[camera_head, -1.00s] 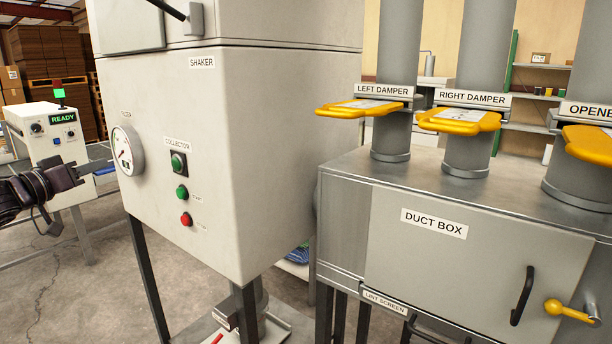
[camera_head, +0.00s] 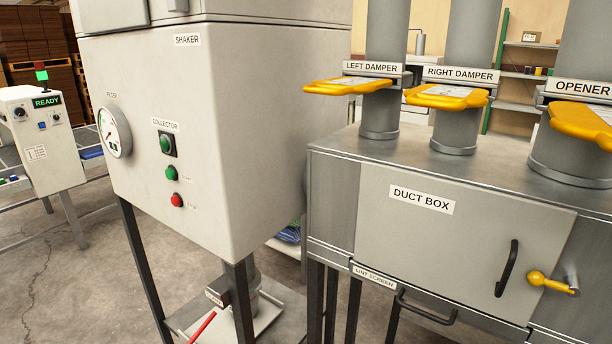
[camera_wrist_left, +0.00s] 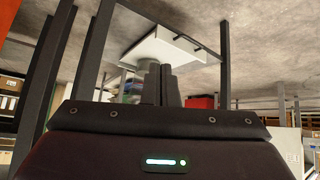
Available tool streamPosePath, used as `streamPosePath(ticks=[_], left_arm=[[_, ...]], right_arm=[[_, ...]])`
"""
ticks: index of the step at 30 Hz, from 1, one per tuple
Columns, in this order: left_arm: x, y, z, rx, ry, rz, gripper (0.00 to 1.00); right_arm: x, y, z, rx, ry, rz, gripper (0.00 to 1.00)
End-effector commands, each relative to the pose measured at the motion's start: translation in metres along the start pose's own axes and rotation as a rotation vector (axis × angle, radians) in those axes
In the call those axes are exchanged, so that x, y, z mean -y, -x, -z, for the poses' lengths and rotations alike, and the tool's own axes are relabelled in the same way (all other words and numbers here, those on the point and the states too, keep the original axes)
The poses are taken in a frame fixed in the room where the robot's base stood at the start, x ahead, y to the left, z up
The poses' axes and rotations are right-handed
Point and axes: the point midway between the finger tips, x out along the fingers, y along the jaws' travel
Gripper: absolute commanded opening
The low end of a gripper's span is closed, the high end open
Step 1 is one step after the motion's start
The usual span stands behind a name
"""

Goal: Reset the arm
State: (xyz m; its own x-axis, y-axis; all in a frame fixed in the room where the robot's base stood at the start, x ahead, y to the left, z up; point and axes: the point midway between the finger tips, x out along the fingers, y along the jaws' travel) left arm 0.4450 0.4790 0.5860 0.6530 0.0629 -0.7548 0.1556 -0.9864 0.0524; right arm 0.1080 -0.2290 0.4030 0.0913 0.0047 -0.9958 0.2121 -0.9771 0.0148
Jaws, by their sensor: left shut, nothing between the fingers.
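My left gripper (camera_wrist_left: 160,85) shows only in the left wrist view. Its two dark fingers are together with nothing between them. Beyond the fingers are dark legs and a white tray-like part (camera_wrist_left: 165,48), seen at an odd angle. Neither gripper shows in the head view. The head view faces the collector cabinet (camera_head: 240,140), with a gauge (camera_head: 114,132), a green button (camera_head: 172,173) and a red button (camera_head: 177,200). The duct box (camera_head: 440,235) stands to its right.
Yellow damper handles (camera_head: 350,86) (camera_head: 447,97) and the opener handle (camera_head: 582,125) stick out above the duct box. A black door handle (camera_head: 507,268) and a yellow-knobbed latch (camera_head: 552,283) project from its front. A machine reading READY (camera_head: 40,140) stands at left. Concrete floor (camera_head: 70,270) is bare at lower left.

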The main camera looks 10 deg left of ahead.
Motion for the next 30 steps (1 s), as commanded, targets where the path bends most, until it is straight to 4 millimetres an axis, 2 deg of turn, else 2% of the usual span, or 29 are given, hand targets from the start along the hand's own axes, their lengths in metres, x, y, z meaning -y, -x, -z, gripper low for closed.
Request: streamPosePath(ticks=[1,3,5,6,12,15,18,21,24,30], left_arm=[[-0.016,-0.003,-0.042,0.059,-0.017,0.0,0.0],[-0.034,-0.002,-0.093,0.132,-0.054,0.004,0.0],[-0.051,0.001,-0.136,0.194,-0.085,0.003,0.0],[-0.062,0.005,-0.165,0.237,-0.108,0.001,0.0],[-0.123,0.04,-0.297,0.439,-0.233,-0.028,0.0],[-0.149,0.063,-0.347,0.521,-0.291,-0.049,0.0],[-0.168,0.081,-0.381,0.577,-0.335,-0.068,0.0],[-0.178,0.093,-0.4,0.611,-0.363,-0.079,0.0],[-0.183,0.098,-0.407,0.624,-0.375,-0.085,0.0],[-0.183,0.098,-0.408,0.625,-0.376,-0.085,0.0]], right_arm=[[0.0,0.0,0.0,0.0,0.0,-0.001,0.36],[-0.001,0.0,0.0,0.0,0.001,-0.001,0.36],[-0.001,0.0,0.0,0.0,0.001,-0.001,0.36],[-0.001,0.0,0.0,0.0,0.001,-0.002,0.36],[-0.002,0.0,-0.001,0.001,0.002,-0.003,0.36],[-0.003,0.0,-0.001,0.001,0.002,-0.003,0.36],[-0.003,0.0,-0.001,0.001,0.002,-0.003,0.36],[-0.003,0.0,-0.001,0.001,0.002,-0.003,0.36],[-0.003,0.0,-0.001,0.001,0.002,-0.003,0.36],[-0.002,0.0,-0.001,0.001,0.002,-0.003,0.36]])
